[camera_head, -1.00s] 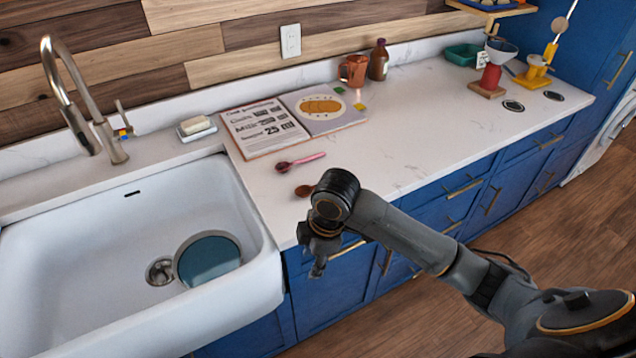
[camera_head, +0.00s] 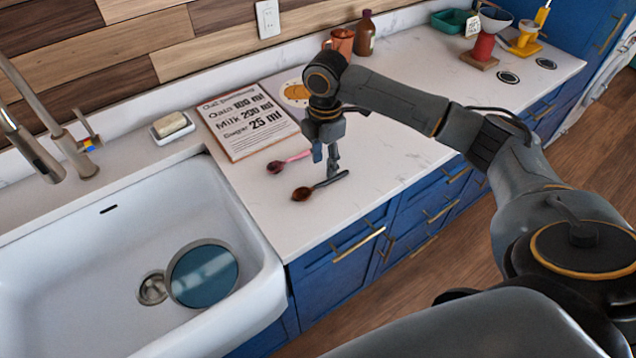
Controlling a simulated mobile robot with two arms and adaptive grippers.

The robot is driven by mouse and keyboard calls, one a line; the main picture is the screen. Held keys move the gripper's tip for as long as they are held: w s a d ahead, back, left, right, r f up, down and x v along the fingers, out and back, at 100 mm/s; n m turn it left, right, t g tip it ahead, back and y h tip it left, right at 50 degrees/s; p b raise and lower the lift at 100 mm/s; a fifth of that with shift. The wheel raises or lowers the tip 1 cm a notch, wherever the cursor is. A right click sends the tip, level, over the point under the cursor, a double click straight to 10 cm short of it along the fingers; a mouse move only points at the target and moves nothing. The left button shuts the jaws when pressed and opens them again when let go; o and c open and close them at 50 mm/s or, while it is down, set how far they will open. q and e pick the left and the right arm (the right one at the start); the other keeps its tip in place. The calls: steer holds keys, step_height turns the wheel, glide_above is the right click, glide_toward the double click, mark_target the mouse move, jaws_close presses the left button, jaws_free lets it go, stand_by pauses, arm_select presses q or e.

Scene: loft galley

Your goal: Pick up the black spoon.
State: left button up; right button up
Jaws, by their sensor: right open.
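The black spoon (camera_head: 303,193) lies on the white counter near its front edge; its bowl looks brown and its dark handle points right. My right gripper (camera_head: 326,165) points down over the handle, its fingers apart and empty. One fingertip appears close to the handle, but I cannot tell whether it touches. My left gripper is not in view.
A pink spoon (camera_head: 276,167) lies just behind the black one, partly behind my right gripper. The white sink (camera_head: 90,245) with a round blue-grey dish (camera_head: 204,275) is at left.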

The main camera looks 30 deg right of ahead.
mark_target(322, 183)
steer(key=shift+w+f, duration=0.2)
steer(key=shift+f, duration=0.4)
steer(key=shift+w+f, duration=0.2)
steer(key=shift+f, duration=0.4)
step_height(322, 183, down, 2)
steer(key=shift+f+p, duration=0.1)
steer(key=shift+p, duration=0.7)
step_height(322, 183, down, 2)
steer(key=shift+w+f+p, duration=0.1)
steer(key=shift+f+p, duration=0.15)
steer(key=shift+p, duration=0.05)
steer(key=shift+f, duration=0.4)
steer(key=shift+c, duration=0.2)
steer(key=c, duration=0.7)
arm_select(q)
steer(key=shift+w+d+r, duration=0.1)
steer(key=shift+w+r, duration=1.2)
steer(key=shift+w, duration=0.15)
arm_select(e)
jaws_close()
